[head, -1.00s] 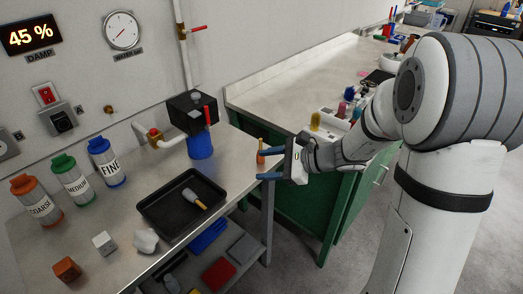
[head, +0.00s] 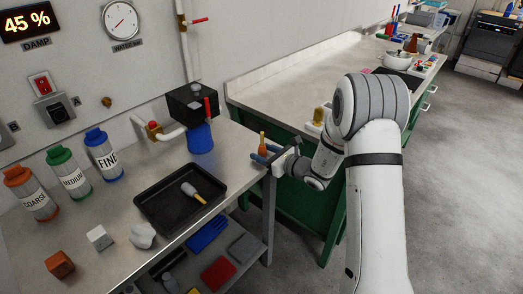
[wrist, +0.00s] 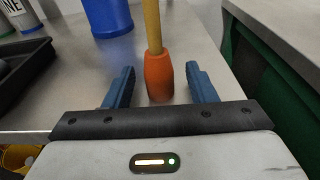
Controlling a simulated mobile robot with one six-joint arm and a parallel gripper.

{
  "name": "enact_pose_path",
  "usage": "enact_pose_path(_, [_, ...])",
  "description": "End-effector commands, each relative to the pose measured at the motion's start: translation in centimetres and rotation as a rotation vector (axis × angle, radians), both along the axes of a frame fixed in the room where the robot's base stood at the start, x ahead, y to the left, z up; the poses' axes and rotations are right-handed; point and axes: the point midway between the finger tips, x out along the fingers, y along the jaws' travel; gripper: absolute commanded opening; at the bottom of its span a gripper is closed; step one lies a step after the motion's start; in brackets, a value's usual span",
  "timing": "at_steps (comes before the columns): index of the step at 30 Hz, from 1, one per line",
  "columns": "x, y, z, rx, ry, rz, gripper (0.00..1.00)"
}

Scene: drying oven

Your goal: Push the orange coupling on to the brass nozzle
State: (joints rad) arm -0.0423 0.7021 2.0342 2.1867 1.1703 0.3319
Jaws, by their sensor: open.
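The orange coupling (head: 262,151) is at the right end of the steel bench. A thin yellow-brown hose or rod rises from its top. In the wrist view the coupling (wrist: 159,76) is upright between the two blue fingers of my gripper (wrist: 160,70), with a gap on each side. My gripper (head: 263,155) is open and holds nothing. A small brass piece, seemingly the brass nozzle (head: 107,102), sticks out of the wall panel at the left, well away from my gripper. I cannot tell whether the coupling's lower end rests on the bench.
A black tray (head: 150,210) with a brush lies on the bench. A blue container (head: 200,140) stands beneath a black box (head: 192,102) between gripper and panel. Several labelled bottles (head: 103,152) stand at the left. A green cabinet (head: 290,205) is behind my gripper.

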Motion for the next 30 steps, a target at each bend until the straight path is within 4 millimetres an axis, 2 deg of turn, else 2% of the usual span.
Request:
enact_pose_path(3, [0.53,0.73,-0.13,-0.001,0.000,0.001,0.51])
enact_pose_path(10, [0.58,0.80,-0.17,-0.001,0.000,0.001,0.51])
enact_pose_path(27, [0.54,0.86,-0.14,-0.001,0.000,0.002,0.04])
enact_pose_path(30, [0.53,0.87,-0.13,-0.001,0.000,0.002,0.03])
